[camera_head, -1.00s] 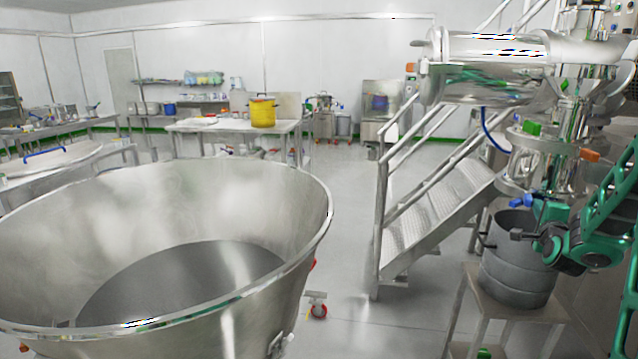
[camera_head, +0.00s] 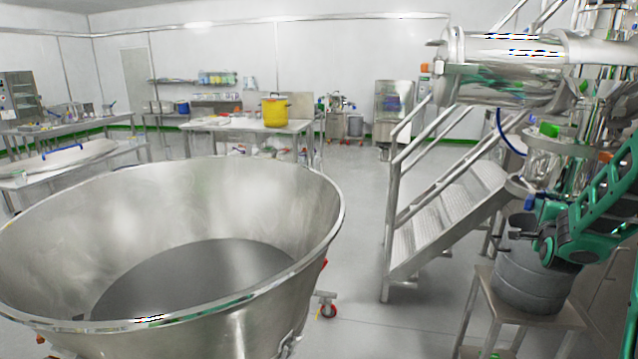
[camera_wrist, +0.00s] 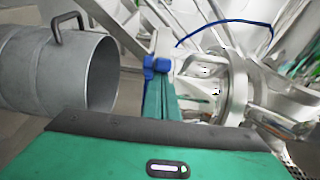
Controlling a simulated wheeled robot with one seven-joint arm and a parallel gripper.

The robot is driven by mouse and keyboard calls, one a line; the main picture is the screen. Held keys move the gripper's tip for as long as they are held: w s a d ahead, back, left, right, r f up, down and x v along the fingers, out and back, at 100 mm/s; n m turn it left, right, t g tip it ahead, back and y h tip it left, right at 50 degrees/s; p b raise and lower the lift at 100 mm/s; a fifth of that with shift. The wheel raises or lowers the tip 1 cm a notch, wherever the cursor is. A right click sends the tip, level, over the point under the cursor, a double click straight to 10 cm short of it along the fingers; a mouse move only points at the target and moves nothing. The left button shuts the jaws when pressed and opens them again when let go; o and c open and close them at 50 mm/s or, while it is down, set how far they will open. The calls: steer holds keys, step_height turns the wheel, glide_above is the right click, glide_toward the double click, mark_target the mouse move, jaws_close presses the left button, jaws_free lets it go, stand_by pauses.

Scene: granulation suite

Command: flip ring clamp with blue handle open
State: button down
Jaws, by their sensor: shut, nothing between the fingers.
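The blue handle (camera_head: 530,202) of the ring clamp shows at the right in the head view, low on the steel column and above the grey bucket. In the wrist view the blue handle (camera_wrist: 157,66) is at the middle, beside a steel ring flange (camera_wrist: 236,88). My gripper (camera_wrist: 158,84) is shut and empty, its teal fingers ending close to the blue handle; I cannot tell whether they touch. How far the clamp is open cannot be made out.
A grey bucket (camera_head: 534,280) stands on a steel stand (camera_head: 482,292) below my gripper. Steel steps (camera_head: 440,222) with handrails stand left of it. A large steel bowl (camera_head: 325,225) fills the left foreground. A blue hose (camera_wrist: 222,22) arcs near the flange.

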steer(key=s, duration=0.7)
steer(key=shift+a, duration=0.35)
stand_by(0.5)
